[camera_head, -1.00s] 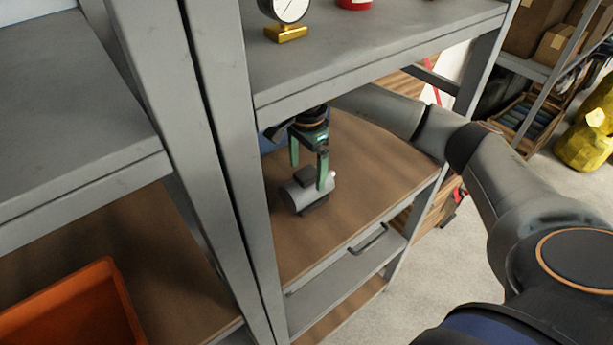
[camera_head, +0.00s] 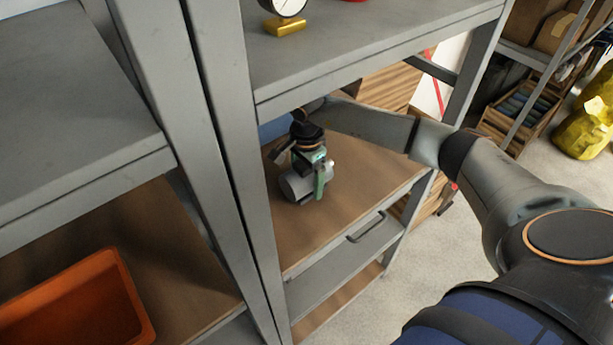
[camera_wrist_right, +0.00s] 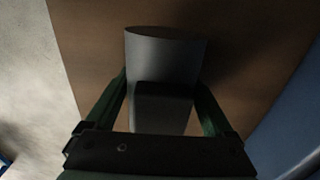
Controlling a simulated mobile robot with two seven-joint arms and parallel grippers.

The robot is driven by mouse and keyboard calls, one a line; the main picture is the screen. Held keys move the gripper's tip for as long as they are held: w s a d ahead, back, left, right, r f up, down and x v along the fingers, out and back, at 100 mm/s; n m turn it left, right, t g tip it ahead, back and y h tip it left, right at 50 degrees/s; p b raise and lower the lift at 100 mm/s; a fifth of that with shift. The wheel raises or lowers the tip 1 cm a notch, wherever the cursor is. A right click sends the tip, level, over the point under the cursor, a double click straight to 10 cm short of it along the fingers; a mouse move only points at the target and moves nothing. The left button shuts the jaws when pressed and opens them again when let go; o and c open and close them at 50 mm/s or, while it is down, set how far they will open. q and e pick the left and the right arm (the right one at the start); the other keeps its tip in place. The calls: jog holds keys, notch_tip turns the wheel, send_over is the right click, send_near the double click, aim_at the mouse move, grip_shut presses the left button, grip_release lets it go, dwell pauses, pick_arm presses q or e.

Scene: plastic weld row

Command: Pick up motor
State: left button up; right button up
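The motor (camera_head: 297,187) is a grey cylinder with a darker box on its side. It lies on the brown shelf board (camera_head: 350,195) inside the rack. In the right wrist view the motor (camera_wrist_right: 165,60) is in the middle, with its box towards the gripper. My right gripper (camera_head: 308,184) is down over the motor, its green fingers on either side of it. In the right wrist view the fingers of my right gripper (camera_wrist_right: 162,90) look open, with narrow gaps beside the box; contact at the tips is hidden. My left gripper is out of view.
A grey upper shelf (camera_head: 370,50) lies above my right arm and holds a gauge (camera_head: 285,10). Grey rack posts (camera_head: 215,150) stand left of the motor. An orange bin (camera_head: 80,310) sits on the lower left shelf. Part of a blue thing (camera_head: 275,128) shows behind the gripper.

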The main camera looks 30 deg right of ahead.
grip_shut()
jog(key=shift+w+r, duration=0.15)
jog(key=shift+r, duration=0.05)
dwell(0.6)
